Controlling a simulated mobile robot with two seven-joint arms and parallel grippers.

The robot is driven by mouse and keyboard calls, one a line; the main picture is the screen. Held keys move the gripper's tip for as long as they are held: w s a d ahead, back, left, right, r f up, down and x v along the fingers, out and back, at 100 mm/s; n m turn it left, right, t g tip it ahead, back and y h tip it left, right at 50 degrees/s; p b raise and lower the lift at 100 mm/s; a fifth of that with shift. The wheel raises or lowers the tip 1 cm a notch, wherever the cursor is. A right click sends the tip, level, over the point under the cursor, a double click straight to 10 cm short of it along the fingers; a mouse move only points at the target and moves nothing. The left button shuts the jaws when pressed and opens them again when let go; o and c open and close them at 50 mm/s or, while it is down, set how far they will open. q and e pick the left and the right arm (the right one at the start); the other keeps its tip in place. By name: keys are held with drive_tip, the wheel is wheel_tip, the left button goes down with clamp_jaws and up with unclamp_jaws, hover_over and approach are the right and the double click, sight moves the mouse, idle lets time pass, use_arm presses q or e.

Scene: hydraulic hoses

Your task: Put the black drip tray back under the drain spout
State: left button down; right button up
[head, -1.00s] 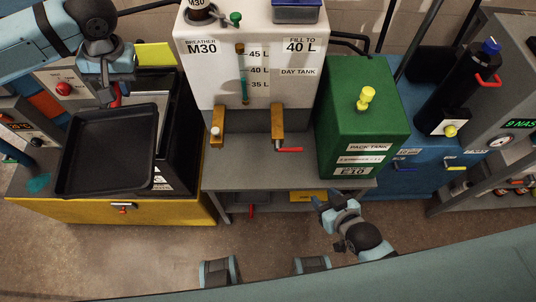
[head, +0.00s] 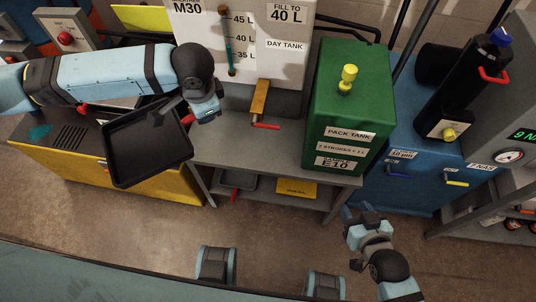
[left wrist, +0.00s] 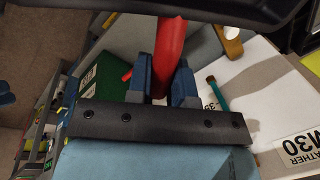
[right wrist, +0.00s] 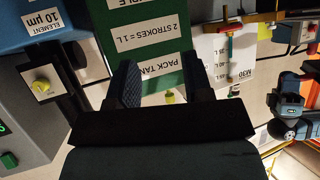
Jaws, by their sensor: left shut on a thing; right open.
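The black drip tray (head: 148,142) is a shallow square pan, held in the air and tilted, above the right part of the yellow cabinet in the head view. My left gripper (head: 195,113) is shut on its red handle (left wrist: 170,45) at the tray's right side. The tray's dark underside or edge (left wrist: 200,10) crosses the top of the left wrist view. A brass spout (head: 259,98) with a red lever sticks out from the white day tank (head: 285,50), right of the tray. My right gripper (head: 357,210) is open and empty, low in front of the green tank.
A grey bench (head: 270,155) stands below the day tank, with a lower shelf holding a dark flat piece and a yellow plate (head: 297,188). The green pack tank (head: 350,110) stands right of the spout. The yellow cabinet (head: 75,170) is at left. Open floor lies in front.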

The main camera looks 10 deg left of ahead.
use_arm(q)
drive_tip(key=s+d+f+m+g+h+b, duration=0.1)
drive_tip(key=s+d+f+m+b, duration=0.2)
drive_tip(key=s+f+m+b, duration=0.45)
drive_tip(key=s+d+f+m+h+b, duration=0.1)
drive_tip(key=s+d+f+m+b, duration=0.3)
drive_tip(key=f+m, duration=0.65)
drive_tip(key=s+d+f+m+g+h+b, duration=0.1)
drive_tip(key=s+d+f+m+h+b, duration=0.15)
drive_tip(key=s+f+m+b, duration=0.7)
use_arm(e)
wheel_tip(320, 180, down, 6)
drive_tip(key=w+a+t+y+p, duration=0.2)
drive_tip(key=a+p, duration=0.1)
use_arm(q)
drive_tip(key=w+f+n+b, duration=0.1)
drive_tip(key=w+f+b, duration=0.1)
drive_tip(key=w, duration=0.8)
drive_tip(key=w+d+f+b, duration=0.1)
drive_tip(key=w+f+b, duration=0.2)
drive_tip(key=w, duration=0.8)
drive_tip(key=shift+d+f+n+y+b, duration=0.25)
drive_tip(key=shift+f+n+y+b, duration=0.1)
drive_tip(key=shift+y, duration=0.1)
use_arm(e)
drive_tip(key=a+r+t+y, duration=0.3)
drive_tip(key=r, duration=0.3)
drive_tip(key=shift+r, duration=0.15)
